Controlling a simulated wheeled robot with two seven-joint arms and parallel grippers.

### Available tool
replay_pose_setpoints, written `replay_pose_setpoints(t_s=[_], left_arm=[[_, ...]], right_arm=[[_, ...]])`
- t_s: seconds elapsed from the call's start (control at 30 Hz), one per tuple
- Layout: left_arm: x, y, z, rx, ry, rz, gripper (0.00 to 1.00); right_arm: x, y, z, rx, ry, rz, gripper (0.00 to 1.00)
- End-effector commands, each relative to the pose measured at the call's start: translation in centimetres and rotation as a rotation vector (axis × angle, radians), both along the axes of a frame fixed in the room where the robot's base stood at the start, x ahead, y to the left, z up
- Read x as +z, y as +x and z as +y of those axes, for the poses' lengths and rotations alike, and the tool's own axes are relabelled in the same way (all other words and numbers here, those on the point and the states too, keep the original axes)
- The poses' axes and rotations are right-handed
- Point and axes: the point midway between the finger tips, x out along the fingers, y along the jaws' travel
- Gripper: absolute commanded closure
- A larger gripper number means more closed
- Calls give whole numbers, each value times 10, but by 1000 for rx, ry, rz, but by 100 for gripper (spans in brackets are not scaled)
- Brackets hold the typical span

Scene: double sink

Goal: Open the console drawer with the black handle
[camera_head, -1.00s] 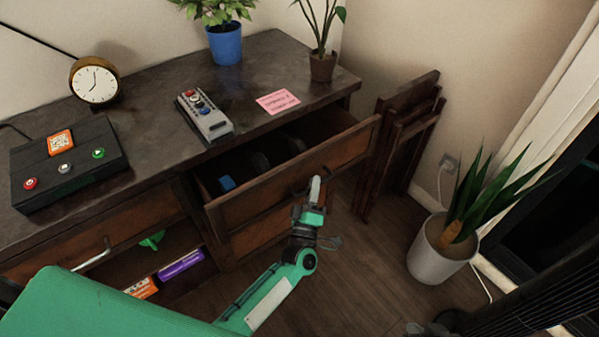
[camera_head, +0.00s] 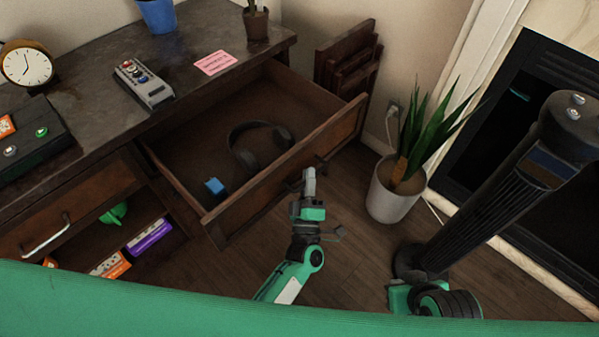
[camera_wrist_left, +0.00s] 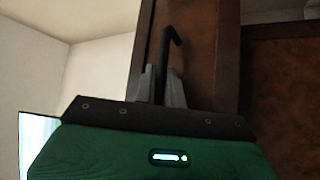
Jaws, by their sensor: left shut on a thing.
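The console drawer (camera_head: 250,198) on the right is pulled well out, and its inside shows. Its black handle (camera_head: 322,164) is on the front panel, partly hidden by my left gripper (camera_head: 309,178). In the left wrist view the dark handle (camera_wrist_left: 167,42) stands between the two fingers of my left gripper (camera_wrist_left: 162,84), which are shut on it. The drawer's brown wooden front also shows there. My right gripper is not in view.
Black headphones (camera_head: 258,150) and a small blue object (camera_head: 214,187) lie in the drawer. A potted plant (camera_head: 394,193) stands on the floor to the right, near folded wooden furniture (camera_head: 345,62). Another drawer with a light handle (camera_head: 45,237) is at left.

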Motion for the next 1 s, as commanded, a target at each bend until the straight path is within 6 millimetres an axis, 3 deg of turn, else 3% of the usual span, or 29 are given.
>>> replay_pose_setpoints(t_s=[0.37, 0.4, 0.43, 0.73, 0.87, 1.0], left_arm=[[2, -2, -2, 1, 0, -4, 100], [2, -2, -2, 1, 0, -4, 85], [2, -2, -2, 1, 0, -4, 80], [0, -3, -2, 0, 0, -1, 80], [-5, -14, -2, 0, 0, 1, 80], [-16, -39, -3, -1, 1, 3, 80]], right_arm=[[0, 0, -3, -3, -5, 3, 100], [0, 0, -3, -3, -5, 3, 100], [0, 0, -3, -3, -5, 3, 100], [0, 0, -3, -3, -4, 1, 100], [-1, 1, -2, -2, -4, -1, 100], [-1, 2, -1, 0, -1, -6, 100]])
